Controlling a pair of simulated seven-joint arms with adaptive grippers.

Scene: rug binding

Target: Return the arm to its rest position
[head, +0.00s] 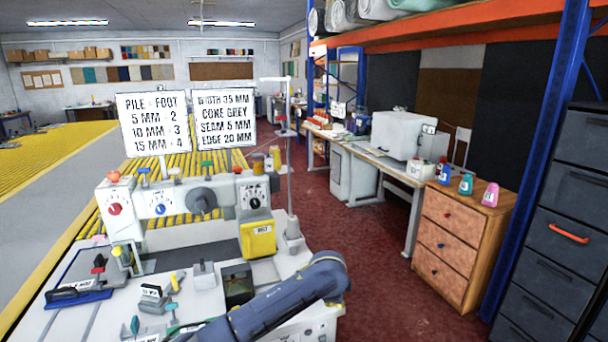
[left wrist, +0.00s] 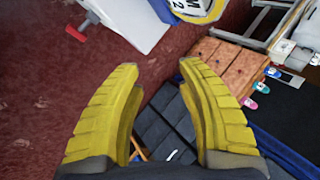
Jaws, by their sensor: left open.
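My left gripper (left wrist: 158,68) shows in the left wrist view with its two yellow ribbed fingers spread wide apart. Nothing is between them. Beyond the fingers are red floor, dark drawers and a wooden drawer unit, all at a distance. In the head view a grey-blue arm link of mine (head: 290,290) crosses the front of the machine table and ends in a rounded joint at the table's right side. No gripper shows in the head view. My right gripper is in neither view.
The machine table (head: 75,320) holds a binding machine (head: 185,200) and several small tools. To the right stand a wooden drawer unit (head: 447,240) with bottles on top, dark drawers (head: 560,240) and a blue rack post (head: 545,150). Red floor (head: 365,250) between them is clear.

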